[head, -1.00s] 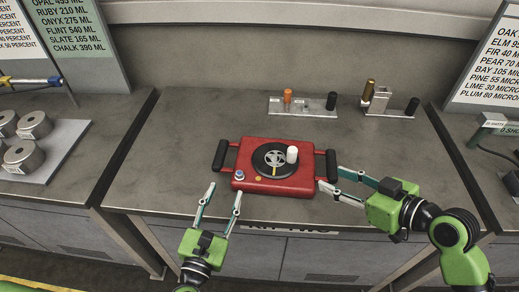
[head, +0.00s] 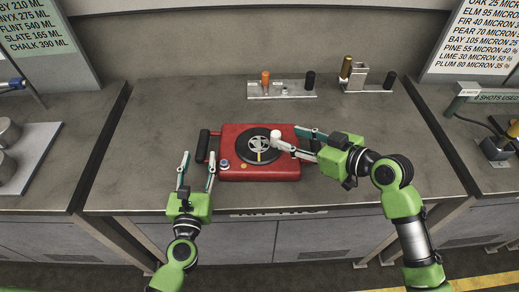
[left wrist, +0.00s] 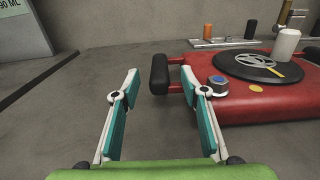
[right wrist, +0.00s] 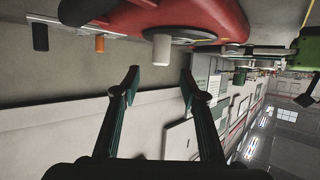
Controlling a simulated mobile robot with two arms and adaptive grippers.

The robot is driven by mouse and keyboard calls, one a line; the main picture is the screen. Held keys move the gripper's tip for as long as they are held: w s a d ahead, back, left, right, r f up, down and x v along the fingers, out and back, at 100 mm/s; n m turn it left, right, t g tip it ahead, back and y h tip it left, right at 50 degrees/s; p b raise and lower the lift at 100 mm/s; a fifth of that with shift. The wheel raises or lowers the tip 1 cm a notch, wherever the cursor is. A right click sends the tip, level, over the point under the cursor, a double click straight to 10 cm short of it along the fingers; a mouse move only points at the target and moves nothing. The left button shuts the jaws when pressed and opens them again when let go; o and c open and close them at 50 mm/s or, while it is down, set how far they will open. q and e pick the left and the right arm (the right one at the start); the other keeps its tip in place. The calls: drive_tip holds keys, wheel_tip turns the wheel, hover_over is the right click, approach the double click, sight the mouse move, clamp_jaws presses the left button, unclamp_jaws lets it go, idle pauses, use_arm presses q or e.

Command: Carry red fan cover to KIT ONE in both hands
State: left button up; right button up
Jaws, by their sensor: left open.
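The red fan cover (head: 284,171) lies flat on the grey worktop, with a black disc, a white knob (head: 276,137) and a black left handle (head: 203,146). My left gripper (head: 199,158) is open, its fingertips just in front of the left handle. In the left wrist view that handle (left wrist: 159,74) shows between and slightly beyond the fingertips. My right gripper (head: 299,144) reaches over the cover's right side, hiding the right handle in the head view. In the right wrist view it is open and empty, with the white knob (right wrist: 162,50) beyond its fingertips. No KIT ONE label is readable.
A metal plate (head: 295,94) with orange and black pegs and a bracket (head: 357,76) with gold and black pegs stand at the back. A partly hidden label (head: 278,213) is on the front edge. The worktop left and right of the cover is clear.

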sight(277, 133)
use_arm(q)
drive_tip(key=w, duration=0.6)
drive_tip(key=shift+w, duration=0.35)
use_arm(e)
drive_tip(key=x, duration=0.6)
drive_tip(key=shift+w+a+f, duration=0.15)
drive_tip(key=shift+w+a, duration=0.1)
drive_tip(key=shift+a, duration=0.05)
use_arm(q)
drive_tip(key=shift+a, duration=0.1)
clamp_jaws()
use_arm(e)
clamp_jaws()
